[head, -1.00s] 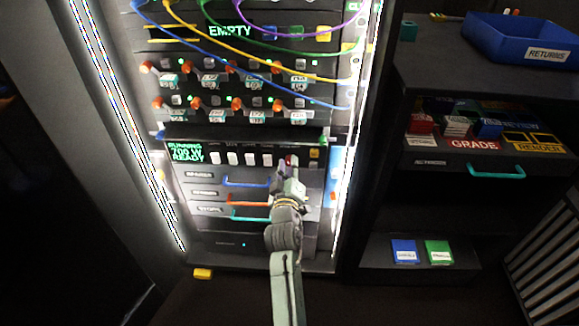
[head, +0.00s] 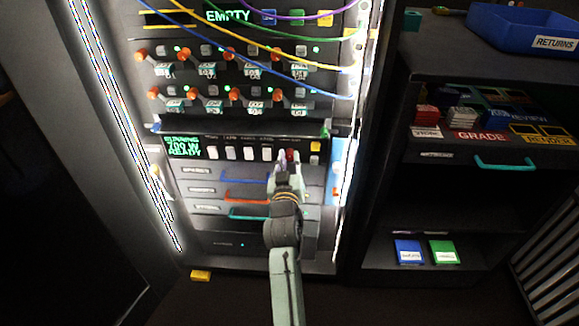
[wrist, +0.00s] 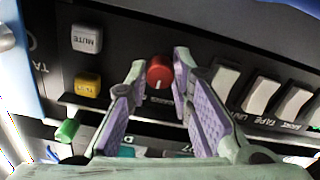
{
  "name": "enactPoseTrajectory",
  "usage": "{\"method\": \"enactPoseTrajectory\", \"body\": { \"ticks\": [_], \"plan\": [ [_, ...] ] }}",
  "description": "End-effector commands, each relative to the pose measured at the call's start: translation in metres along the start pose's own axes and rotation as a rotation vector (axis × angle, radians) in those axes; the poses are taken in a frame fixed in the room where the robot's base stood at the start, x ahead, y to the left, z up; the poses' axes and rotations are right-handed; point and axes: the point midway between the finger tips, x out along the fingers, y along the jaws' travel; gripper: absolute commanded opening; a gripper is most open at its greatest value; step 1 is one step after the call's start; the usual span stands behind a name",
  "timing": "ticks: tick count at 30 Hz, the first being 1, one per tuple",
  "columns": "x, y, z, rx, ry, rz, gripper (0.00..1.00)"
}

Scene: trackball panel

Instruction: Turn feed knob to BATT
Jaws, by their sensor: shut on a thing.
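The feed knob (wrist: 160,71) is a round red knob on the dark panel, with a small pale mark on the side toward the bottom of the wrist view. In the head view the red knob (head: 291,154) sits right of a row of white switches. My gripper (wrist: 160,62) has one fingertip on each side of the knob and is shut on it. In the head view my gripper (head: 286,161) reaches up to the panel and partly covers the knob. The lettering around the knob is too small or hidden to read.
White switches (head: 232,153) and a green display (head: 184,147) lie left of the knob. A yellow button (wrist: 87,85) and a grey MUTE button (wrist: 86,39) are close by. Drawers with blue, red and teal handles are below. Cables hang above.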

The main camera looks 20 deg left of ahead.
Motion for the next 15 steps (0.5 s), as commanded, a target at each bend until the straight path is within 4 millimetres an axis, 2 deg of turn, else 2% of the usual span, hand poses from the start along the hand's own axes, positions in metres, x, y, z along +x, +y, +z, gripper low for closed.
{"method": "enactPoseTrajectory", "body": {
  "ticks": [6, 15],
  "plan": [
    [0.0001, -0.0008, 0.0027, 0.198, 0.001, 0.000, 0.00],
    [-0.0001, -0.0007, 0.0017, 0.404, 0.000, 0.001, 0.00]
  ]
}}
